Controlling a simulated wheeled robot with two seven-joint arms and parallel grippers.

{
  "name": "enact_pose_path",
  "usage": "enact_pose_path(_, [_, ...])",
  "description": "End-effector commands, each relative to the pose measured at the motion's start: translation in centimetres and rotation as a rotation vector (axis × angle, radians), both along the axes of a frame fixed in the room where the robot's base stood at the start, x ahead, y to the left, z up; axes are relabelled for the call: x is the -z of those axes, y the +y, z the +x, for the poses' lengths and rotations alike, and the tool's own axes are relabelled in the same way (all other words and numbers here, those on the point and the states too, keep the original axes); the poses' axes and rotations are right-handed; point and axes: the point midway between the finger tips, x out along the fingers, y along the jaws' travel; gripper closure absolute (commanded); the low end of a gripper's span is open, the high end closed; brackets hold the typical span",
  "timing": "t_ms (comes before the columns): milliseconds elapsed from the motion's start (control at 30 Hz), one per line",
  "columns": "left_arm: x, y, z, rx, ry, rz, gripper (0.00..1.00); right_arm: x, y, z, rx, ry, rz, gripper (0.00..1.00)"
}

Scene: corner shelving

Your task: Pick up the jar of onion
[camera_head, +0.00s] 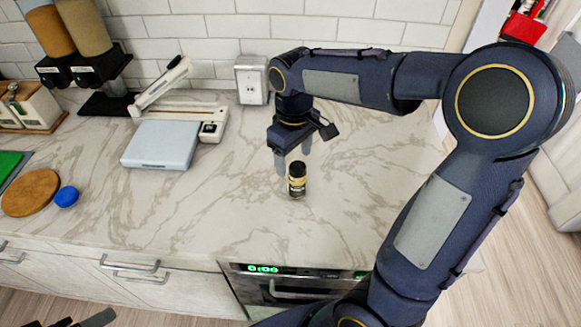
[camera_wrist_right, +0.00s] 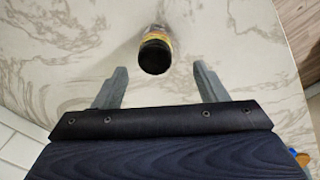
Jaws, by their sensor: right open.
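The jar of onion (camera_head: 297,182) is a small jar with a black lid and a dark and yellow label. It stands upright on the marble counter. My right gripper (camera_head: 293,157) is open just above and behind the jar, with its fingers pointing down. In the right wrist view the jar (camera_wrist_right: 156,50) lies ahead of the open fingers (camera_wrist_right: 160,73), roughly centred between their tips, with nothing held. A small part of my left gripper (camera_head: 97,319) shows at the bottom left edge; its jaws cannot be made out.
The marble counter (camera_head: 225,215) is clear around the jar. A round wooden board (camera_head: 30,193) and a blue ball-like object (camera_head: 67,197) lie far left. An oven (camera_head: 290,285) is below the front edge.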

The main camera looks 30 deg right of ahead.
Motion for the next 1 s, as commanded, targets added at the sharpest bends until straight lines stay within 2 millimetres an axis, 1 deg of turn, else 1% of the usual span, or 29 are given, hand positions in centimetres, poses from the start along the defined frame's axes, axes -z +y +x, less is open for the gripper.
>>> enact_pose_path(33, [0.0, 0.0, 0.0, 0.0, 0.0, 0.0, 0.38, 0.7, -0.1, -0.1, 0.0, 0.005, -0.001, 0.34])
enact_pose_path(267, [-0.5, 0.0, 0.0, 0.0, 0.0, 0.0, 0.38, 3.4, -0.3, -0.2, 0.002, 0.006, 0.001, 0.34])
enact_pose_path(400, [-0.7, 0.0, 0.0, 0.0, 0.0, 0.0, 0.38, 5.7, -0.5, -0.2, 0.002, 0.006, 0.001, 0.34])
enact_pose_path(500, [-0.8, 0.0, 0.0, 0.0, 0.0, 0.0, 0.38, 6.6, -0.5, -0.2, 0.002, 0.002, 0.002, 0.34])
enact_pose_path(600, [-0.8, 0.0, 0.0, 0.0, 0.0, 0.0, 0.38, 6.9, -0.5, -0.2, 0.002, 0.001, 0.002, 0.34])
enact_pose_path(767, [-0.8, 0.0, 0.0, 0.0, 0.0, 0.0, 0.38, 6.9, -0.5, -0.2, 0.002, 0.0, 0.002, 0.34])
enact_pose_path(867, [-0.8, 0.0, 0.0, 0.0, 0.0, 0.0, 0.38, 6.9, -0.5, -0.2, 0.002, 0.0, 0.002, 0.45])
enact_pose_path(1000, [-0.8, 0.0, 0.0, 0.0, 0.0, 0.0, 0.38, 6.9, -0.5, -0.2, 0.002, 0.0, 0.002, 0.63])
